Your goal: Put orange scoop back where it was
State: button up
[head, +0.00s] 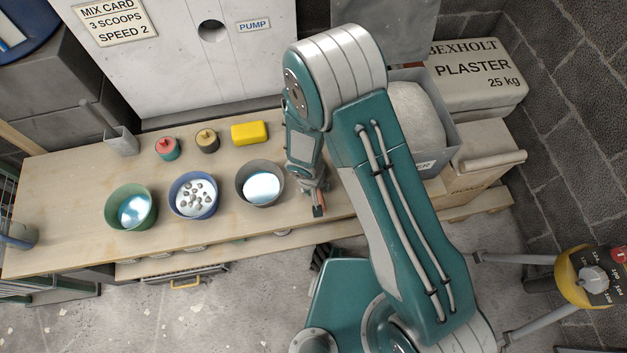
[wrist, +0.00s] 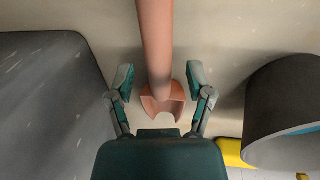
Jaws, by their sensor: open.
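The orange scoop (wrist: 155,40) is between the two open fingers of my gripper (wrist: 160,80) in the wrist view. I cannot tell whether the scoop rests flat or stands tilted.
The grey bin (head: 449,158) with a pale heap stands close on the right; its wall fills the wrist view's left (wrist: 50,110). A green bucket (head: 112,210), a blue bucket (head: 177,207) and a yellow block (head: 249,133) stand leftward on the bench (head: 60,185).

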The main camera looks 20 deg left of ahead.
notch_tip(320, 180, up, 11)
jog(key=s+a, duration=0.1)
jog(key=shift+a, duration=0.25)
jog(key=shift+f, duration=0.1)
jog(key=w+d+r+m+t+y, duration=0.1)
jog(key=w+d+r+m, duration=0.15)
jog(key=d+r, duration=0.6)
jog(key=w+d+r+m+t, duration=0.1)
jog(key=w+d+r, duration=0.3)
jog(key=r, duration=0.8)
jog(key=s+d+r+m+t, duration=0.2)
jog(key=s+d+r, duration=1)
jog(key=d, duration=0.3)
jog(key=shift+s+r+t+y, duration=0.3)
jog(key=shift+s+r, duration=0.05)
jog(key=shift+r, duration=0.2)
jog(key=shift+m, duration=0.25)
